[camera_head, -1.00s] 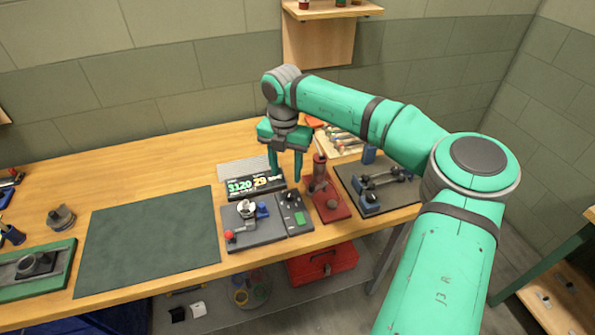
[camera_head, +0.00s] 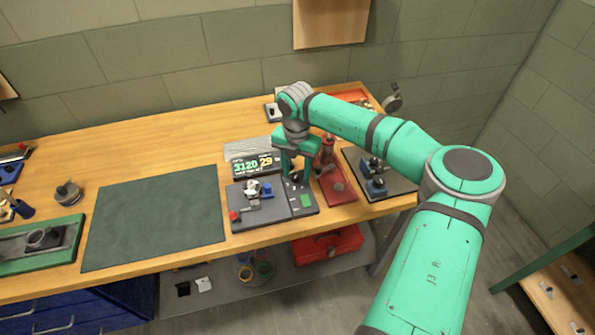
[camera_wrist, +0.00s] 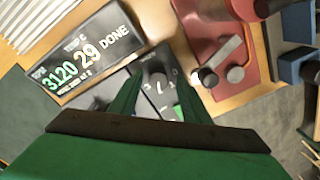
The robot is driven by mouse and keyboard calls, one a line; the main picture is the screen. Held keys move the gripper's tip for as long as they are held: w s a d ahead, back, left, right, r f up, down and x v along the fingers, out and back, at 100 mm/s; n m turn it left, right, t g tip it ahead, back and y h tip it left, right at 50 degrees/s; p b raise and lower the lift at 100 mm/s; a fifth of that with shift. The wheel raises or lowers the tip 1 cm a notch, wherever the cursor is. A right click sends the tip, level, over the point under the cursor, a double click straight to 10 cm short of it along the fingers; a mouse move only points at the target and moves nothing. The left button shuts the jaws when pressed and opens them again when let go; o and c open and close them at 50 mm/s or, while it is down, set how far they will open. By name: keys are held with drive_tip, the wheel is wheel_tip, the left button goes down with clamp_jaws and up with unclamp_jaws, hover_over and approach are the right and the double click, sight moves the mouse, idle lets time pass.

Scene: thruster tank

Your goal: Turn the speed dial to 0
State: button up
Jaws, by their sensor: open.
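The control panel (camera_head: 303,208) is a small grey box with a green button (camera_head: 306,200), at the front of the bench. A small dark dial (camera_wrist: 156,67) with white marks around it shows on the panel in the wrist view. My gripper (camera_head: 298,175) points down over the rear of the panel. In the wrist view my gripper (camera_wrist: 157,82) is open, with its green fingers on either side of the dial. I cannot tell whether they touch it. The dial's exact setting is not readable. The display (camera_wrist: 82,62) reads 3120, 29 and DONE.
A grey stand (camera_head: 262,214) with a red knob is left of the panel. A red press-like fixture (camera_head: 338,186) is close on the right, with a dark fixture board (camera_head: 390,186) beyond. A dark mat (camera_head: 152,220) lies bare on the left.

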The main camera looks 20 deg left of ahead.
drive_tip(key=shift+s+a+f, duration=0.1)
drive_tip(key=shift+a+f, duration=0.05)
drive_tip(key=shift+a, duration=0.1)
drive_tip(key=shift+d, duration=0.1)
drive_tip(key=c, duration=1)
drive_tip(key=shift+c, duration=0.2)
drive_tip(key=shift+n, duration=0.5)
drive_tip(key=n, duration=0.3)
drive_tip(key=shift+n, duration=0.4)
drive_tip(key=n, duration=0.5)
drive_tip(key=shift+w+d, duration=0.1)
drive_tip(key=shift+w, duration=0.1)
drive_tip(key=n, duration=1)
drive_tip(key=shift+r, duration=0.2)
